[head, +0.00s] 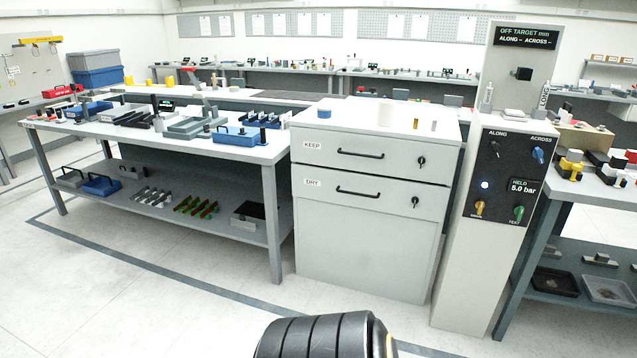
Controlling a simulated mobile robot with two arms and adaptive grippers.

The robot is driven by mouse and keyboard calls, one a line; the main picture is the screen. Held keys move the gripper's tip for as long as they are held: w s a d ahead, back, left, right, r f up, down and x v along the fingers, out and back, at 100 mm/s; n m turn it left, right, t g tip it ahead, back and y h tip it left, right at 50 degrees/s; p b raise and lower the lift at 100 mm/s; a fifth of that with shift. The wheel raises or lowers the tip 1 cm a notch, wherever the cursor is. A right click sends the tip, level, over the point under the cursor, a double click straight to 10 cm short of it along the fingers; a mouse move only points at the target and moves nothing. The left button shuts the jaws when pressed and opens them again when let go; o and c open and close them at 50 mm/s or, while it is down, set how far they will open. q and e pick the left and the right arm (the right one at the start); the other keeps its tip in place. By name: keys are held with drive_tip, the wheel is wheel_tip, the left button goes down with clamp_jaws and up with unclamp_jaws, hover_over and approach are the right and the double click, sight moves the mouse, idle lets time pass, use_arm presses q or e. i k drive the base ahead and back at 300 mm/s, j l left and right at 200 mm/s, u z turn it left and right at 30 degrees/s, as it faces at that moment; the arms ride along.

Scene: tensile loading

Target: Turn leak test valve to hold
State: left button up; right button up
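A pale control cabinet (470,265) stands right of centre. Its dark panel carries a black knob (495,149) under ALONG and a blue knob (537,155) under ACROSS. Lower down are a yellow knob (479,207) at left and a green knob (518,213) at right. Their small labels are too blurred to read surely, so I cannot tell which is the leak test valve. A small display (524,186) reads HELD 5.0 bar, and a blue-white light (485,185) glows left of it. Neither gripper is in view.
A drawer cabinet (370,240) marked KEEP and DRY stands directly left of the control cabinet. A long workbench (60,131) with tools is at left, another bench (528,255) at right. A dark rounded part of my own body shows at bottom centre. The front floor is clear.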

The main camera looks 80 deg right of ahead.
sight(519, 211)
drive_tip(key=z, duration=3.9)
drive_tip(key=i+j, duration=0.2)
drive_tip(key=i, duration=0.15)
drive_tip(key=i+j, duration=0.15)
drive_tip(key=i, duration=0.15)
drive_tip(key=z, duration=0.05)
